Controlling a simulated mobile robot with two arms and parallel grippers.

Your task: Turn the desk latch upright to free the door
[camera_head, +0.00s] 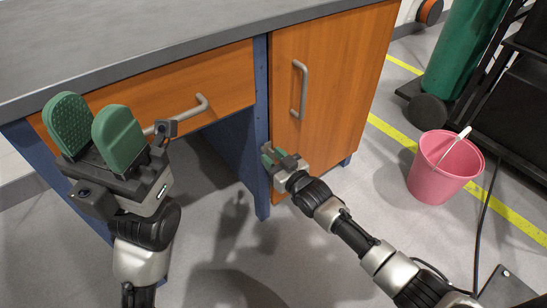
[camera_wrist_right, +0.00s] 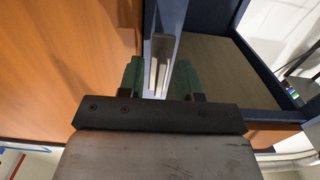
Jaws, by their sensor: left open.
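The desk latch (camera_wrist_right: 159,62) shows in the right wrist view as a narrow grey bar between the green fingers. In the head view it is hidden behind my right gripper. My right gripper (camera_head: 271,156) is at the lower left edge of the orange door (camera_head: 330,85), beside the blue desk post. In the right wrist view my right gripper (camera_wrist_right: 158,82) has its fingers apart on either side of the latch, with a slim gap on the left. My left gripper (camera_head: 93,135) is open and empty, pointing up in front of the drawer.
The shut door has a vertical grey handle (camera_head: 300,90). The drawer (camera_head: 225,80) beside it has a grey handle (camera_head: 180,115). A pink bucket (camera_head: 440,170) stands on the floor to the right, near a green cylinder (camera_head: 470,45) on a cart. Floor in front of the door is clear.

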